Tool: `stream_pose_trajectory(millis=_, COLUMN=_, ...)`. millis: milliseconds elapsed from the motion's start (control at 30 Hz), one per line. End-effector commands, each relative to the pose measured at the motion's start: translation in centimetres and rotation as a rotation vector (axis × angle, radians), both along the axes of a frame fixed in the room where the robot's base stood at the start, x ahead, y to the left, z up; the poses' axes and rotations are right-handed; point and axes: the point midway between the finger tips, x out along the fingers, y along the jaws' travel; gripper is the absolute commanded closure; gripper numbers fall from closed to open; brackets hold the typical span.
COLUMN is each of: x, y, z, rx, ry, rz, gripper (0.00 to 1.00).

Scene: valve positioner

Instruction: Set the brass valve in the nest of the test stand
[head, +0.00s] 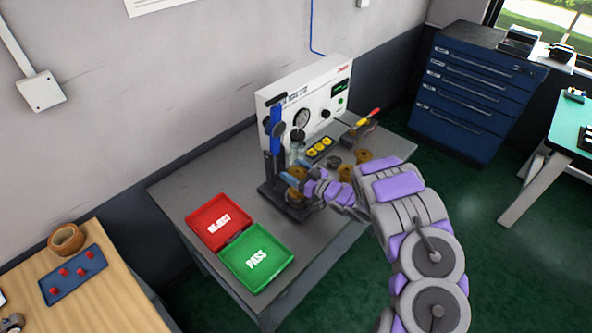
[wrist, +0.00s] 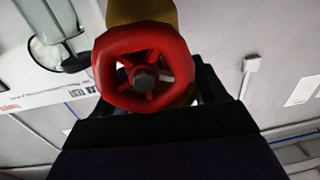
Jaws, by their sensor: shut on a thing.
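The brass valve (wrist: 143,12) shows large in the wrist view, with its red handwheel (wrist: 118,92) facing the camera. The dark jaws of my gripper (wrist: 150,105) are shut on it. In the head view my gripper (head: 311,184) is low beside the test stand's dark base (head: 281,206), just right of its blue lever clamp (head: 276,125). Brass shows at the gripper's tip there, but the valve is small and partly hidden. The nest is covered by the gripper and valve, so I cannot tell whether the valve touches it.
A white gauge panel (head: 332,97) stands behind. More brass parts (head: 363,156) and a yellow-buttoned block (head: 320,148) are right of the clamp. A red REJECT tray (head: 205,233) and a green PASS tray (head: 258,280) lie at the front left. The back-left tabletop (head: 200,180) is clear.

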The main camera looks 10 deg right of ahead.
Motion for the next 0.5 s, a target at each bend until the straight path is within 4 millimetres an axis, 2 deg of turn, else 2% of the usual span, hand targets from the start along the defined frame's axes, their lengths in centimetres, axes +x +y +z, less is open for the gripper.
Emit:
stream_pose_trajectory(millis=67, x=0.07, y=-0.18, z=0.02, rx=0.002, ry=-0.004, rz=-0.002, gripper=1.00)
stream_pose_trajectory(millis=100, x=0.05, y=-0.15, z=-0.05, rx=0.002, ry=-0.002, rz=-0.001, gripper=0.27)
stream_pose_trajectory(millis=333, x=0.08, y=-0.14, z=-0.11, rx=0.002, ry=-0.001, rz=-0.001, gripper=0.05)
stream_pose_trajectory(millis=500, x=0.08, y=-0.13, z=-0.17, rx=0.002, ry=0.001, rz=-0.001, gripper=0.03)
